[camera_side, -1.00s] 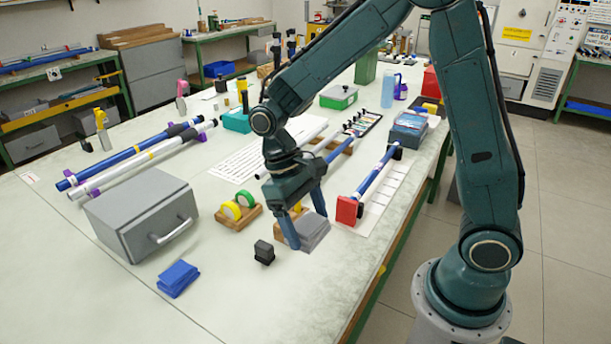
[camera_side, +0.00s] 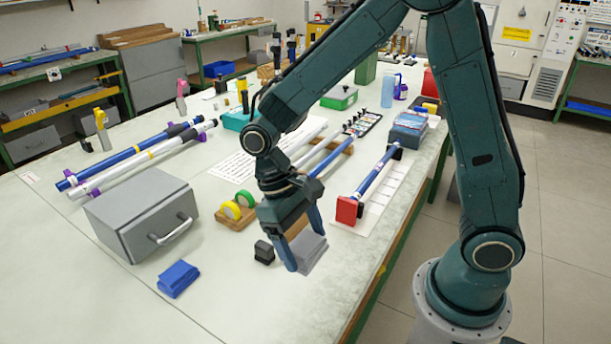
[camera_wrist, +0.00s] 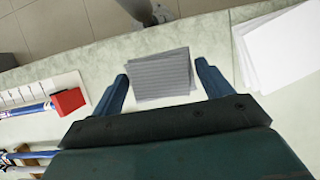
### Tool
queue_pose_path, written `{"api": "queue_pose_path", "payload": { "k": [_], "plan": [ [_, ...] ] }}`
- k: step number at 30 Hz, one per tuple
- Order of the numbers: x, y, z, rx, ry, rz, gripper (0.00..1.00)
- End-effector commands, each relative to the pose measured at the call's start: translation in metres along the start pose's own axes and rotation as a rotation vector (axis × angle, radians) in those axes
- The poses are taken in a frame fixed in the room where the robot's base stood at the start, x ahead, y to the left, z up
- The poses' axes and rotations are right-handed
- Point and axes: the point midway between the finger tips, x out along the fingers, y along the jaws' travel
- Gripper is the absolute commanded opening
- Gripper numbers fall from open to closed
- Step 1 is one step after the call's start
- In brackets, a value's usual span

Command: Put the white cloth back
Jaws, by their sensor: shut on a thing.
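My gripper (camera_side: 303,246) is shut on a folded grey cloth (camera_side: 312,252), which sits between the two fingers near the table's right edge. In the wrist view the grey cloth (camera_wrist: 162,74) shows between the fingertips of my gripper (camera_wrist: 158,82). Whether it is clear of the table is hard to tell. A white folded stack that looks like the white cloth (camera_wrist: 280,47) lies on the table to the right of the gripper in the wrist view. I cannot make it out in the side view.
A small black block (camera_side: 264,252) stands close to the left of the gripper. A grey drawer box (camera_side: 130,228) and a folded blue cloth (camera_side: 178,278) are farther left. A red-ended rod rack (camera_side: 347,210) and a wooden tape holder (camera_side: 236,216) are nearby.

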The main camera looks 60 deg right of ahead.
Motion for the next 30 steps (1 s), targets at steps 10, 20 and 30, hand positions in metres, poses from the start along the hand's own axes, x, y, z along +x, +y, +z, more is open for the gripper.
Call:
{"api": "queue_pose_path", "payload": {
  "k": [10, 20, 30],
  "plan": [
    [0.059, 0.0, -0.024, 0.001, -0.004, 0.001, 0.57],
    [0.092, 0.0, -0.038, 0.0, 0.0, 0.001, 0.57],
    [0.098, 0.0, -0.041, 0.0, 0.0, 0.001, 0.57]
  ]
}}
